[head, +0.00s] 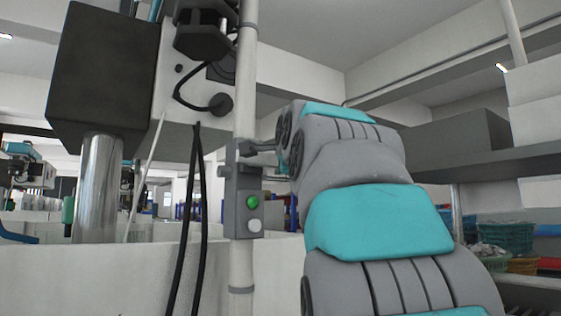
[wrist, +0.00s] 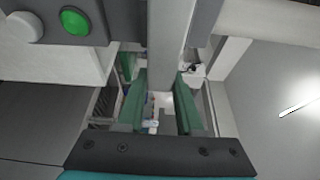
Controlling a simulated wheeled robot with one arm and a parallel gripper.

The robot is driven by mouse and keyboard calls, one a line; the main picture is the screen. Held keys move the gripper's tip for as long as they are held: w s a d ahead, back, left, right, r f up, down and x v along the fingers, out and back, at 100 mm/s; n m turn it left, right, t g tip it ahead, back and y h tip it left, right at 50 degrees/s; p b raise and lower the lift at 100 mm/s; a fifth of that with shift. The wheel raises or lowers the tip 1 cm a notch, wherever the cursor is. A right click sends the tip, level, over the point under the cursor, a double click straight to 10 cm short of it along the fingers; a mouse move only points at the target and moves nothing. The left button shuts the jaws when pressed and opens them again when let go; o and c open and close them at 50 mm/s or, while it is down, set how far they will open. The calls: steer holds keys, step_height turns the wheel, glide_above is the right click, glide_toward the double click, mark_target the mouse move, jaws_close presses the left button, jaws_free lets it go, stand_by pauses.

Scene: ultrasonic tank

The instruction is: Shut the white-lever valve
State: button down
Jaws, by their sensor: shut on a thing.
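My gripper (wrist: 160,78) shows in the wrist view with its two green fingers on either side of a long pale grey bar (wrist: 172,30). It is shut on this bar, which runs from the top of the picture down between the fingers. I cannot tell whether the bar is the valve's white lever, and no valve body is clear in either view. In the head view my grey and teal arm reaches up to the pole, and my fingers are hidden there.
A grey control box (head: 243,202) with a green button (head: 252,202) and a white button (head: 254,225) is fixed to a pale pole (head: 241,270) close to my arm. Black cables (head: 187,235) hang left of it. A shelf (head: 478,160) stands at right.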

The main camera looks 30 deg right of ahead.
steer(key=c, duration=0.6)
jaws_free()
steer(key=shift+o, duration=0.2)
steer(key=b+v, duration=0.1)
steer(key=v, duration=0.7)
